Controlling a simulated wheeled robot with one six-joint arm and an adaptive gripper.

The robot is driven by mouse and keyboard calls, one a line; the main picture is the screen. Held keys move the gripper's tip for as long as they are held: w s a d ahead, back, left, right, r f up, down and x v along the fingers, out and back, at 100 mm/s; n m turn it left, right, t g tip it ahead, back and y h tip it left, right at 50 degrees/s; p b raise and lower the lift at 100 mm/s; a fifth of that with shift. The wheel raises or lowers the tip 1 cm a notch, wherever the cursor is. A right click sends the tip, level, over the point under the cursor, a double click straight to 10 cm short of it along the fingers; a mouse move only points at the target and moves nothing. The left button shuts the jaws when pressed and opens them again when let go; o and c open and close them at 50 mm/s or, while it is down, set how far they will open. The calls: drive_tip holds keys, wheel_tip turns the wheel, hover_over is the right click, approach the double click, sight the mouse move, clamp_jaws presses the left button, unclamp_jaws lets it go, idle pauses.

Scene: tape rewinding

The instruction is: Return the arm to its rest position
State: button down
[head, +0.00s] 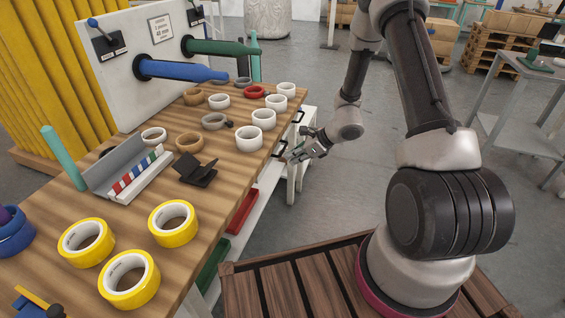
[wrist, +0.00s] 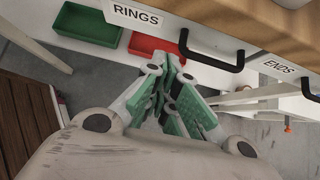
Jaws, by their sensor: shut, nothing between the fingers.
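My gripper (head: 307,150) hangs beside the right edge of the wooden workbench (head: 226,165), lower than the bench top. In the wrist view my gripper (wrist: 168,70) has its green-padded fingers together, with nothing between them. It points toward the bench's drawer front, near a black handle (wrist: 212,58) and the "RINGS" label (wrist: 138,15). I cannot tell how close the fingertips are to the handle. My arm (head: 420,80) rises from its base at right and bends down to the gripper.
Yellow tape rolls (head: 173,222), white rolls (head: 249,138) and a black stand (head: 197,171) sit on the bench. Blue (head: 180,70) and green (head: 220,47) spindles stick out from a white panel (head: 115,80). Red (head: 242,212) and green bins sit below. Open floor (head: 340,190) lies right of the bench.

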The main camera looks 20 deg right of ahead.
drive_tip(key=s+d+r+n+g, duration=0.3)
drive_tip(key=s+r+n, duration=0.25)
drive_tip(key=s, duration=0.25)
drive_tip(key=s+d+r+n+g, duration=0.2)
drive_tip(key=s+r+n, duration=0.35)
drive_tip(key=s, duration=0.35)
drive_tip(key=s+d+r+n+t+h, duration=0.1)
drive_tip(key=s+r+n, duration=0.3)
drive_tip(key=r, duration=0.4)
drive_tip(key=s+d+r+n+t+h, duration=0.2)
drive_tip(key=s+d+r+n+h, duration=0.2)
drive_tip(key=r, duration=0.5)
drive_tip(key=s+d+r+n+t+h, duration=0.1)
drive_tip(key=s+d+r+n+h, duration=0.1)
drive_tip(key=s+r+n, duration=0.3)
drive_tip(key=shift+s+d+r+n, duration=0.15)
drive_tip(key=shift+s+r+n, duration=0.25)
drive_tip(key=shift+s+r, duration=1)
drive_tip(key=shift+w+r, duration=0.3)
drive_tip(key=shift+w, duration=0.05)
